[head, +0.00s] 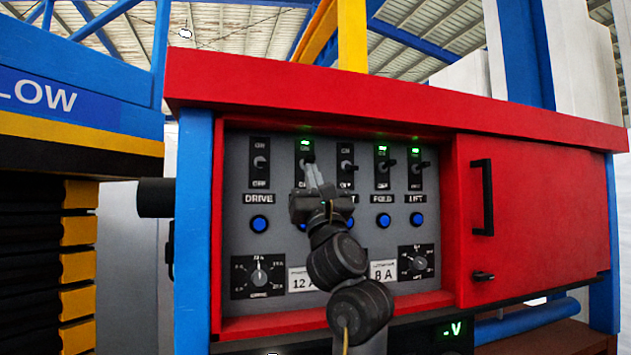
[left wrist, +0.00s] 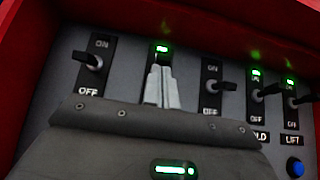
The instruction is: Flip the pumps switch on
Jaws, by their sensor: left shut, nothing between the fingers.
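A grey panel (head: 236,220) in a red housing carries a row of toggle switches. My left gripper (head: 312,172) is shut and empty, with its fingertips at the second switch (head: 305,148) from the left. This switch's lever and label are hidden behind the gripper, so I cannot read whether it is the pumps switch. Its green lamp is lit, and shows in the left wrist view (left wrist: 162,48) just above the gripper's fingertips (left wrist: 160,75). Whether the fingers touch the lever I cannot tell. My right gripper is not in view.
The DRIVE switch (head: 260,162) and the third switch (head: 346,166) stand close on either side, with no lit lamps. The FOLD switch (head: 383,166) and LIFT switch (head: 417,167) have green lamps lit. Blue buttons and dials sit below. A red door (head: 535,215) is at right.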

